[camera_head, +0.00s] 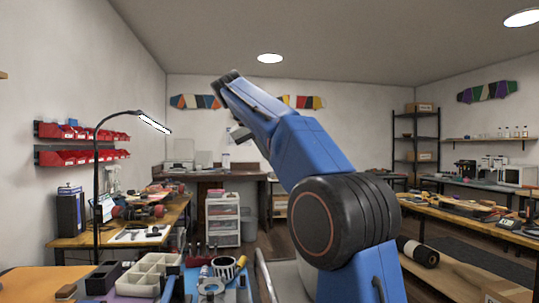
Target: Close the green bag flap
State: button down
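I cannot make out a green bag or its flap in the head view. My blue arm rises across the middle of the picture from a large black joint, and its upper link slants up to the left. No gripper fingers can be made out. A small grey part shows below the far end of the arm, and I cannot tell what it is. The arm hides part of the back wall and the room behind it.
A workbench (60,241) with a black lamp (97,180) runs along the left. In front are a compartment tray (147,275) and small tools. A white drawer unit (222,220) stands at the back.

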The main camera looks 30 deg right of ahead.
jog(key=d+f, duration=0.4)
jog(key=d, duration=0.3)
jog(key=shift+s+d, duration=0.15)
jog(key=shift+s+d+f, duration=0.1)
jog(key=shift+d, duration=0.05)
